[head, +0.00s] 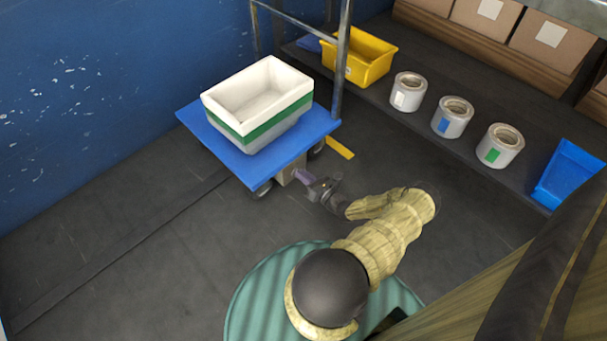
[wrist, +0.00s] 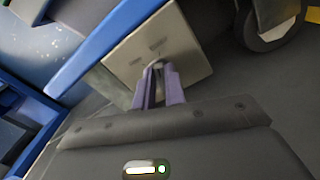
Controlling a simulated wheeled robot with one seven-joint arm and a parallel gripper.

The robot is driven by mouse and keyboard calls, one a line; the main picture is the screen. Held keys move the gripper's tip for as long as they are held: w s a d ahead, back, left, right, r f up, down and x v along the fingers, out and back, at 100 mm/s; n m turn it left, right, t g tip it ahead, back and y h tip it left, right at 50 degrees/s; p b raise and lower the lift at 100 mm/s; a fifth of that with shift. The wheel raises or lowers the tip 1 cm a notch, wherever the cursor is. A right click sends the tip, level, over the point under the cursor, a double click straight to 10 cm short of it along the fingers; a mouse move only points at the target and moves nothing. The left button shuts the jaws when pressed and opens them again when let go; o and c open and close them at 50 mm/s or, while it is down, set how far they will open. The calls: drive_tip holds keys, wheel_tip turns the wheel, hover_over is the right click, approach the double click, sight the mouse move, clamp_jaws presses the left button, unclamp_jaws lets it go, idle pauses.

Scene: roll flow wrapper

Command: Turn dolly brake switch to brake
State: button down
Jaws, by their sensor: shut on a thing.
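The dolly (head: 221,144) has a blue deck and stands on the dark floor against the blue wall. A beige brake box (head: 284,174) hangs under its near edge; the box also fills the middle of the wrist view (wrist: 190,40). A small light-grey switch lever (wrist: 158,63) stands out from the box face between two slot marks. My gripper (head: 299,174) reaches the box, and its purple fingers (wrist: 160,75) are shut on the lever. The fingers hide most of the lever, so its exact setting is hard to tell.
A white and green crate (head: 262,90) sits on the deck. A dark caster wheel (wrist: 270,22) is close to the box. The floor at left is clear.

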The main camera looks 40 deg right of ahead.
drive_tip(key=shift+f+m, duration=0.1)
drive_tip(key=shift+m, duration=0.6)
drive_tip(key=c, duration=1.5)
unclamp_jaws()
drive_tip(key=shift+o, duration=0.2)
drive_tip(key=s+d+p, duration=0.1)
drive_tip(key=s+p, duration=0.1)
drive_tip(key=s, duration=1.5)
drive_tip(key=shift+s+d, duration=0.15)
drive_tip(key=shift+d, duration=0.05)
